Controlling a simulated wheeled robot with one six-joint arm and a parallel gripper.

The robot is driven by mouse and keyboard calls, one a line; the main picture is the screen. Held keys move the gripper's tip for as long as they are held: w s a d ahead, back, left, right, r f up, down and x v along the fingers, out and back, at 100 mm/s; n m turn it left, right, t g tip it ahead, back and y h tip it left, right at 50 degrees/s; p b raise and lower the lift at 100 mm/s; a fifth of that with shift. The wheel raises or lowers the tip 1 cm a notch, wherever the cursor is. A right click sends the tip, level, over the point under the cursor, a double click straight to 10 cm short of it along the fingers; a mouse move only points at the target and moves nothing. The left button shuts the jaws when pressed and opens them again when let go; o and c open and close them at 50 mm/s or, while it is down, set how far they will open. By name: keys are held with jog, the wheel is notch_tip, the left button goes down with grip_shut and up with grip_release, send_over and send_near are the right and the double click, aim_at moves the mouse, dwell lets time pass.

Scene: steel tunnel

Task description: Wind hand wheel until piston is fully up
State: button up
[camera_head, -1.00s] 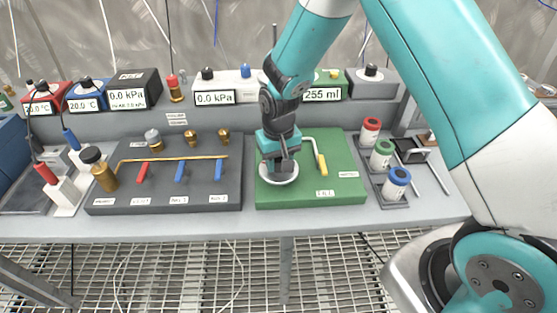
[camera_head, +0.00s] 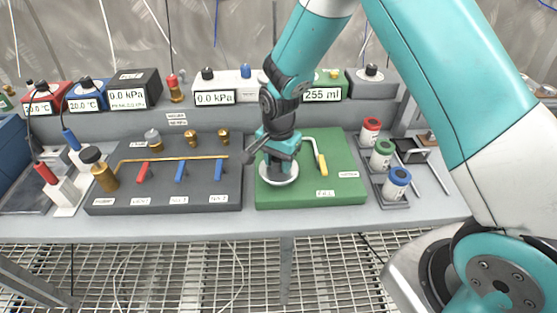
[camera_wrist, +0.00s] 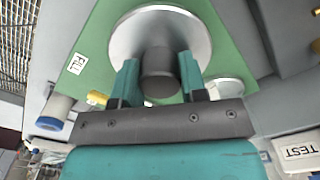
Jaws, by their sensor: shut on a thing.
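The hand wheel (camera_head: 279,178) is a pale round disc on the green panel (camera_head: 340,186). It also shows in the wrist view (camera_wrist: 196,40), with a dark grey cylindrical knob (camera_wrist: 159,76) standing on it. My gripper (camera_head: 279,160) points down over the wheel. In the wrist view my gripper (camera_wrist: 160,82) has its two teal fingers shut on the knob, one on each side. A display reading 255 ml (camera_head: 322,94) stands behind the panel. I cannot make out the piston; my arm covers part of the area behind the wheel.
A yellow-handled lever (camera_head: 322,165) stands right of the wheel. Further right are red, green and blue-capped containers (camera_head: 381,154). On the left, a dark panel (camera_head: 165,194) carries red and blue levers and brass fittings. The bench's front edge is clear.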

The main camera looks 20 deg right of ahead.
jog(key=shift+w+m, duration=0.1)
jog(key=shift+m, duration=0.9)
jog(key=o, duration=0.9)
notch_tip(320, 180, up, 18)
jog(key=shift+f+b, duration=0.25)
jog(key=shift+b, duration=0.5)
jog(key=s+a+r+n+y, duration=0.1)
jog(key=s+n, duration=0.5)
jog(key=s, duration=0.2)
jog(key=s+a+r+n+y, duration=0.1)
jog(key=s+a+r+n, duration=0.1)
jog(key=s+n, duration=0.5)
jog(key=s+a+r+n+y, duration=0.1)
jog(key=s+r+n+y, duration=0.1)
jog(key=s+n, duration=0.4)
jog(key=shift+s+a+r+n, duration=0.1)
jog(key=shift+s+a+n, duration=0.1)
jog(key=shift+s, duration=0.85)
jog(key=shift+s+a+r+n, duration=0.1)
jog(key=shift+s+a+n, duration=0.1)
jog(key=shift+s, duration=0.8)
